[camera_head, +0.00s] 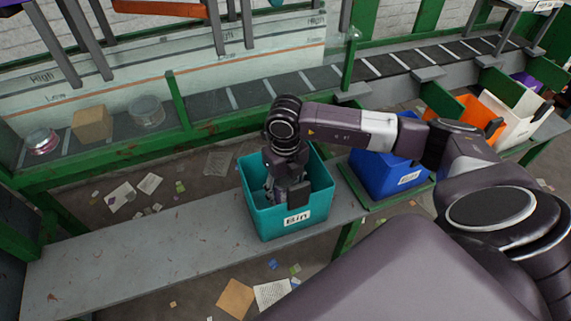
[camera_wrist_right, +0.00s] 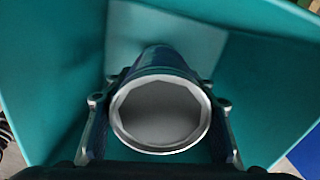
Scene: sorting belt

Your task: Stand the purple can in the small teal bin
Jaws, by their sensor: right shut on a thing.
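The teal bin (camera_head: 262,222) stands on the grey bench, with a white label reading "Bin" on its front. My right gripper (camera_head: 280,192) reaches down into it from above. In the right wrist view the gripper (camera_wrist_right: 160,125) is shut on a can (camera_wrist_right: 160,110), one finger on each side. The can's pale round end faces the camera, and its side looks dark bluish in the shade. Teal bin walls (camera_wrist_right: 258,85) surround it. Whether the can touches the bin floor cannot be told. In the head view I cannot make out the can. My left gripper is not in view.
A blue bin (camera_head: 385,178) stands right of the teal one, then an orange bin (camera_head: 470,115) and a white bin (camera_head: 515,115). The bench (camera_head: 150,250) is clear at left.

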